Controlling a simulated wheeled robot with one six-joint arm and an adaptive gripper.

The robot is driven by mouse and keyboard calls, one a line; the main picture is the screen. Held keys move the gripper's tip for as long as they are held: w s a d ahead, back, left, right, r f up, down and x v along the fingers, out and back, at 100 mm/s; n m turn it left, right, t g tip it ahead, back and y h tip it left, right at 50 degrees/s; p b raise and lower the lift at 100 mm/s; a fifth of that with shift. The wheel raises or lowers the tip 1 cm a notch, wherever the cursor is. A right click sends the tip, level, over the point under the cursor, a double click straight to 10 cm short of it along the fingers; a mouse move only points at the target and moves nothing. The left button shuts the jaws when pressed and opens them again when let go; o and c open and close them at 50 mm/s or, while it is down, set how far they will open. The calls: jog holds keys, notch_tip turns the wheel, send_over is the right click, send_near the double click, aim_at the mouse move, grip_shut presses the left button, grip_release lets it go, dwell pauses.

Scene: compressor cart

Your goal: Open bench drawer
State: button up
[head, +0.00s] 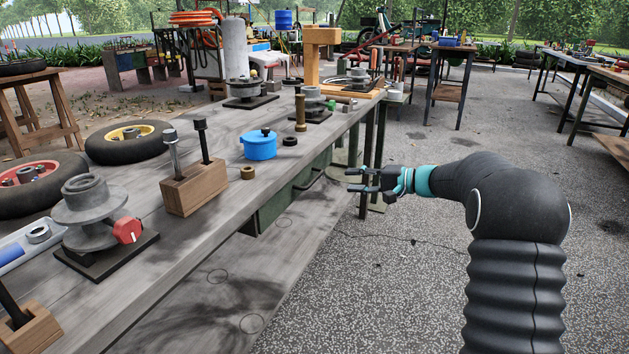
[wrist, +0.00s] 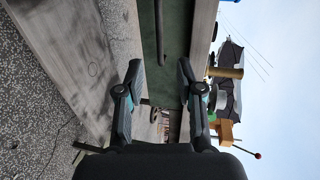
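The bench drawer (head: 272,210) is a dark green box under the front edge of the grey wooden bench (head: 225,215). Its front looks about flush with the bench edge, so it appears closed. A dark bar handle (head: 311,181) stands out from it. In the wrist view, which is turned sideways, the green drawer front (wrist: 177,40) and the handle (wrist: 159,32) lie ahead. My gripper (head: 349,178) is open and empty, just right of the handle in the head view. In the wrist view the handle's near end lines up between my fingertips (wrist: 160,68); contact is not visible.
On the bench top are a blue pot (head: 260,146), a wooden block with upright tools (head: 194,188), a grey pulley (head: 92,215) and tires (head: 127,140). A lower shelf (head: 235,290) lies beneath. Bench legs stand behind my gripper.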

aim_at(314, 178)
jog(key=p+x, duration=0.1)
jog(key=x, duration=1.1)
jog(key=shift+a, duration=0.25)
grip_shut()
